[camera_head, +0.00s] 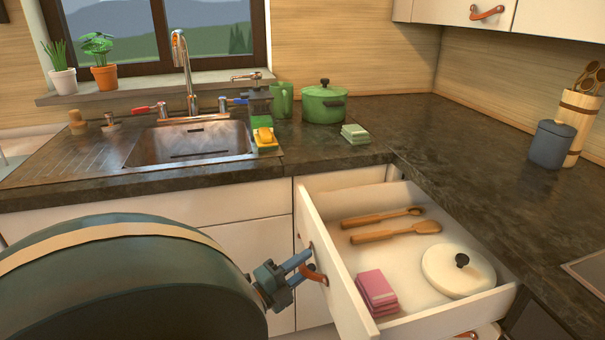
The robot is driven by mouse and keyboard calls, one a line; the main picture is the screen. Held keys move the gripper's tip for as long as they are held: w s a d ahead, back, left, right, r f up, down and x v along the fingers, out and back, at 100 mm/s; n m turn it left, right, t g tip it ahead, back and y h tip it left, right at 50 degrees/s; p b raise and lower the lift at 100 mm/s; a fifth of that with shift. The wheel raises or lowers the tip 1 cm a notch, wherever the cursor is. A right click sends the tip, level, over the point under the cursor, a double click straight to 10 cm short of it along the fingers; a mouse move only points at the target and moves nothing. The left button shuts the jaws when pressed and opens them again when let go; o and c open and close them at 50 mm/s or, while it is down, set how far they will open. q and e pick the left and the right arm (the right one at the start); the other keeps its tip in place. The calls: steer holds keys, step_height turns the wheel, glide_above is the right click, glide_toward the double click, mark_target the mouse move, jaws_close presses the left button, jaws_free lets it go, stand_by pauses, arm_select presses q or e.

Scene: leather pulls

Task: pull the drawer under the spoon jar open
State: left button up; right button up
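The spoon jar (575,123), a pale wooden jar with a dark band and wooden spoons in it, stands on the right counter. A white drawer (332,262) stands far out from under that counter at the corner. Its brown leather pull (317,277) is on the front panel. My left gripper (305,265) is at this pull, its blue fingers closed about the strap's near end; the exact contact is small in view. My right gripper is out of view.
A dark blue canister (551,144) is beside the jar. A green pot (323,104) and sink (190,142) are at the back.

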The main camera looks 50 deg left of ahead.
arm_select(q)
steer(key=shift+s, duration=0.1)
steer(key=s+f, duration=0.2)
steer(key=s, duration=1)
steer(key=shift+s+f, duration=0.2)
steer(key=shift+s, duration=0.2)
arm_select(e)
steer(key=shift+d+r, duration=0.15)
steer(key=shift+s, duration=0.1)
